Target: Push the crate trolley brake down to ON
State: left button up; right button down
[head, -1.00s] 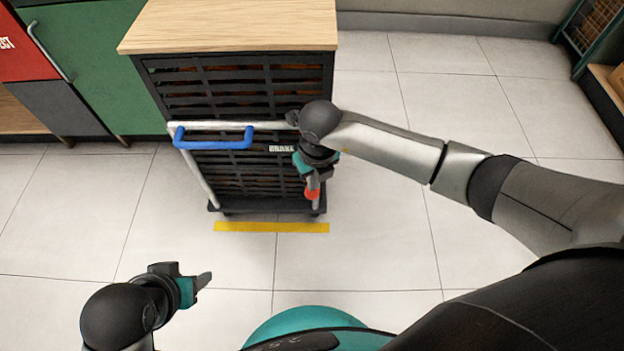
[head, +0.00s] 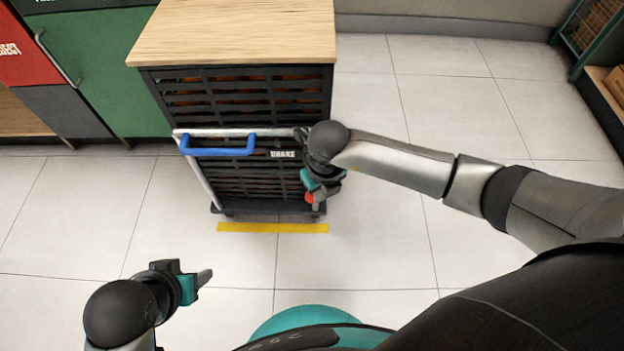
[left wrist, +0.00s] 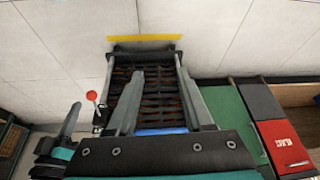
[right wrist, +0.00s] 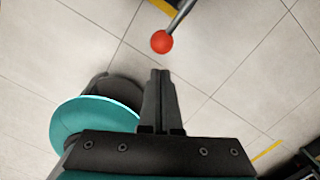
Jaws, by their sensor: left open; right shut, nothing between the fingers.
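The crate trolley (head: 245,180) is a dark slatted crate on a low black base with a silver frame. Its brake is a grey lever with a red ball knob (head: 309,198), low at the trolley's front right corner. The knob also shows in the left wrist view (left wrist: 91,95) and the right wrist view (right wrist: 162,41). My right gripper (head: 317,190) is shut and empty, close to the knob. In the right wrist view its fingertips (right wrist: 160,73) point at the knob with a visible gap. My left gripper (head: 206,278) is open and empty, in front of the trolley.
A blue handle (head: 218,151) spans the trolley's front left. A BRAKE label (head: 285,154) is on the front. A yellow floor strip (head: 272,228) lies before the base. Green cabinets (head: 95,70) stand left, a shelf (head: 600,75) right. The floor right of the trolley is clear.

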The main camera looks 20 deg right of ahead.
pick_arm(q)
jog(key=s+f+g+p, duration=0.1)
jog(key=s+f+p, duration=0.1)
jog(key=f, duration=0.5)
jog(key=s+a+f+g+p, duration=0.1)
jog(key=s+f+p, duration=0.1)
jog(key=f+p, duration=0.3)
jog(key=shift+s+a+f, duration=0.25)
jog(key=shift+s+f, duration=0.1)
jog(key=shift+f, duration=1.2)
pick_arm(e)
notch_tip(320, 180, up, 15)
jog(key=s, duration=0.1)
jog(key=shift+s+d, duration=0.15)
jog(key=shift+s, duration=0.05)
jog(key=shift+r, duration=0.1)
